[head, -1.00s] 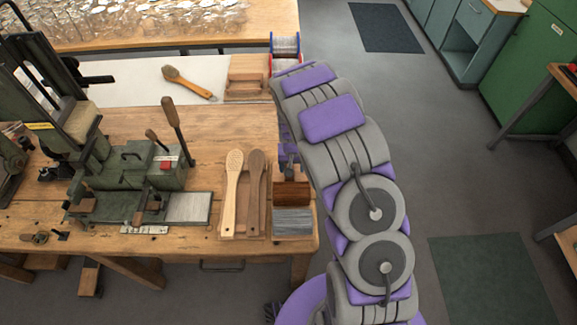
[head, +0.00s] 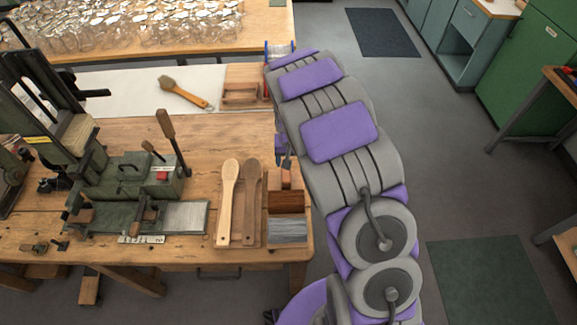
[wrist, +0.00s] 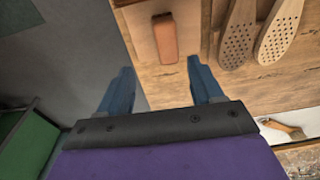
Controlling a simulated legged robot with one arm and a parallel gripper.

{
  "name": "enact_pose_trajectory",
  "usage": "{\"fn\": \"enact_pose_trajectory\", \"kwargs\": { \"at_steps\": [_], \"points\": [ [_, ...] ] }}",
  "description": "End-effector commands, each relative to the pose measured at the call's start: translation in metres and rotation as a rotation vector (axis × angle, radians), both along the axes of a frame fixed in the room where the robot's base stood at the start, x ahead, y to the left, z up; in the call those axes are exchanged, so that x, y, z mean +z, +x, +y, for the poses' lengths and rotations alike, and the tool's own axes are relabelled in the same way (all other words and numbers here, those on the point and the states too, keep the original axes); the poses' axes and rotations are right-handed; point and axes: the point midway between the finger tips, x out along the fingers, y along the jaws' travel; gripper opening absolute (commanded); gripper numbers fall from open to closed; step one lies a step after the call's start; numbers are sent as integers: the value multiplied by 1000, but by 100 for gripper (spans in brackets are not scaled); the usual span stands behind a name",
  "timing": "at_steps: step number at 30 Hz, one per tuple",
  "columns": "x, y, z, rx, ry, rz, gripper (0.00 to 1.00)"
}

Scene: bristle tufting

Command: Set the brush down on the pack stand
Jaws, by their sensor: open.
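A brush (head: 184,92) with a dark round head and a tan handle lies on a white surface at the back of the workbench in the head view. It also shows at the lower right of the wrist view (wrist: 282,128), well away from my fingers. My gripper (wrist: 160,82) is open, with nothing between its two blue fingers, over the bench's edge. In the head view it is mostly hidden behind my arm. I cannot tell for certain which piece is the pack stand; a wooden stand (head: 241,87) is right of the brush.
An orange-brown block (wrist: 163,38) lies ahead of my fingers. A green machine (head: 130,185) fills the bench's left. Glass jars (head: 150,25) stand behind.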

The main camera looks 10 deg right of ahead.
Motion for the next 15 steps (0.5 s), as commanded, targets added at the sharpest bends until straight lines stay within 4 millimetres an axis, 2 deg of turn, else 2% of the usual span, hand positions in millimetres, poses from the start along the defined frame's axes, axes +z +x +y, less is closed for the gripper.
{"fn": "enact_pose_trajectory", "kwargs": {
  "at_steps": [1, 3, 11, 15],
  "points": [
    [11, 0, 1, 1, -2, -4, 66],
    [19, -1, 2, 0, -1, -2, 66],
    [32, -5, 1, 0, -1, 3, 66],
    [55, -22, -4, 2, -4, 13, 66]
  ]
}}
